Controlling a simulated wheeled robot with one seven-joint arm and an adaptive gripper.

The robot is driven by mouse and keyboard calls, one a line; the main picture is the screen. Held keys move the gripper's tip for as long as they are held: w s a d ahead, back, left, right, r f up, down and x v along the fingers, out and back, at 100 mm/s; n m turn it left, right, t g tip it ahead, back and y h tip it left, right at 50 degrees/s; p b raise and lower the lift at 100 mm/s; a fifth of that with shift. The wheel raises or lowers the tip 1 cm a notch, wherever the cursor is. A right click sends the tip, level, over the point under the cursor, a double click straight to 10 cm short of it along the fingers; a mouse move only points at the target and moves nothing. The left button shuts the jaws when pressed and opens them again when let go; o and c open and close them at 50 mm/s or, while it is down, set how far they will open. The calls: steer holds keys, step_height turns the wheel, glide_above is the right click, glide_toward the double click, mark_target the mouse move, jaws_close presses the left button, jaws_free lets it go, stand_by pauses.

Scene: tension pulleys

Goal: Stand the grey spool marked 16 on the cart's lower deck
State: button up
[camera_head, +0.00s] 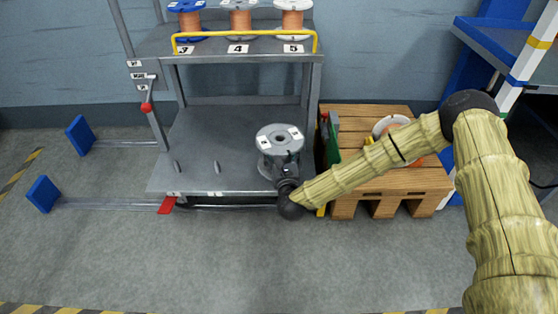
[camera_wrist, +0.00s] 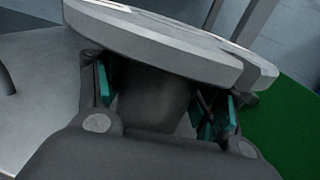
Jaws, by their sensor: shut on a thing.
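The grey spool (camera_head: 279,139) is at the right part of the cart's lower deck (camera_head: 215,150), its flat top flange with white labels facing up. The number on the labels is too small to read. My gripper (camera_head: 287,171) reaches it from the front. In the wrist view the teal-padded fingers of my gripper (camera_wrist: 165,100) are shut on the dark core below the grey spool's top flange (camera_wrist: 170,45). The bottom of the spool is mostly hidden by my gripper, so I cannot tell whether it touches the deck.
Spools with copper-coloured wire (camera_head: 240,17) stand on the upper shelf behind a yellow rail (camera_head: 245,34). A wooden pallet (camera_head: 372,168) with another spool (camera_head: 388,125) and a green panel (camera_head: 332,138) stand close on the right. The deck's left part is mostly clear.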

steer(key=f+b, duration=0.1)
steer(key=w+f+b, duration=0.1)
steer(key=shift+a+f+b, duration=0.3)
steer(key=shift+f, duration=0.45)
steer(key=shift+f+b, duration=0.2)
steer(key=shift+b, duration=0.15)
steer(key=o, duration=1.3)
steer(key=shift+c, duration=0.2)
steer(key=shift+r, duration=0.15)
